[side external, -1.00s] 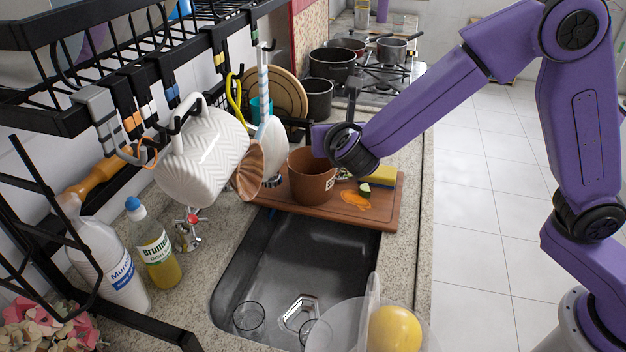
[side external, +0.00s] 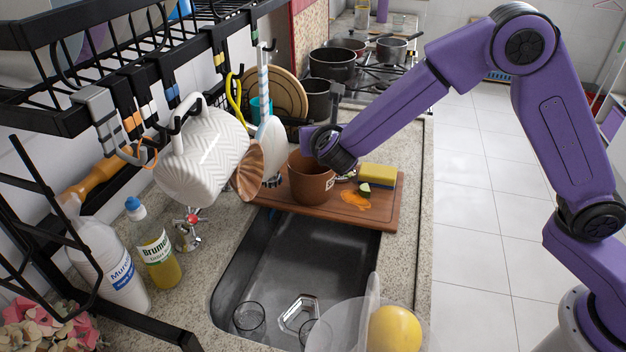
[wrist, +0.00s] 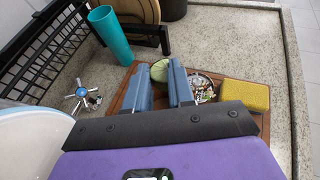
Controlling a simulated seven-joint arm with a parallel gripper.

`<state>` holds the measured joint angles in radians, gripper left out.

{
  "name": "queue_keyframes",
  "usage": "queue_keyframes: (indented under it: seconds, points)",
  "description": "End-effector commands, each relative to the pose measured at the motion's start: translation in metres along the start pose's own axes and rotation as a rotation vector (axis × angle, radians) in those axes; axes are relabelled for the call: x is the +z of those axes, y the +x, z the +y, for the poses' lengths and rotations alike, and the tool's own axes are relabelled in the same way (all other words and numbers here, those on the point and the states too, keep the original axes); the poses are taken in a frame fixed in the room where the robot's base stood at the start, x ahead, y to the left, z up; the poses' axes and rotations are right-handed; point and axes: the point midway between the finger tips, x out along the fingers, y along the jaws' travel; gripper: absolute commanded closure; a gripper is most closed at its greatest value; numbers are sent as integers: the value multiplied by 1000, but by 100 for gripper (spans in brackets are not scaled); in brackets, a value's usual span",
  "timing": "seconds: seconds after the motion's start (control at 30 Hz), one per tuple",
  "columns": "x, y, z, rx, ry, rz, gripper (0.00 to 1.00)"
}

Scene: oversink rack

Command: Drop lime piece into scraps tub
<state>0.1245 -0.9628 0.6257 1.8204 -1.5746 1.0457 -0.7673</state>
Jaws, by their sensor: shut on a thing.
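The scraps tub (side external: 312,182), a brown pot-like tub with a small label, stands on the wooden board behind the sink. My gripper (wrist: 160,67) shows its two blue fingers closed on a rounded green lime piece (wrist: 159,71) in the wrist view. In the side view, my wrist is above the tub's right rim and covers part of its opening. The fingers and the held piece are hidden there. I cannot tell whether the piece is fully over the opening.
A yellow sponge (side external: 378,176) lies on the board (side external: 385,212), with a dark green and pale piece (side external: 364,188) and an orange stain before it. A round dish of scraps (wrist: 206,88) shows beside my fingers. The hanging white mug (side external: 203,150) and copper-coloured utensil (side external: 248,172) are left of the tub.

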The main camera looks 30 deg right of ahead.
Motion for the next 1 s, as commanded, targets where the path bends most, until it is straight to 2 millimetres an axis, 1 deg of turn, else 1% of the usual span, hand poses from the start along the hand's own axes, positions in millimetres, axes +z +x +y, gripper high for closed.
queue_keyframes:
  seconds: [0.33, 0.37, 0.4, 0.43, 0.77, 0.87, 0.97, 1.0]
  points:
    - [-3, 1, 0, 0, 2, 0, 100]
    - [-3, 1, 0, 0, 1, 0, 70]
    - [-3, 1, 0, 0, 1, 0, 57]
    - [-3, 1, 0, 0, 1, 0, 48]
    - [-3, 0, 0, 1, 1, 0, 47]
    - [-3, -8, 1, 3, 0, 0, 47]
    - [-3, -22, 1, 4, 1, 0, 47]
    - [-3, -29, 1, 5, 0, -1, 47]
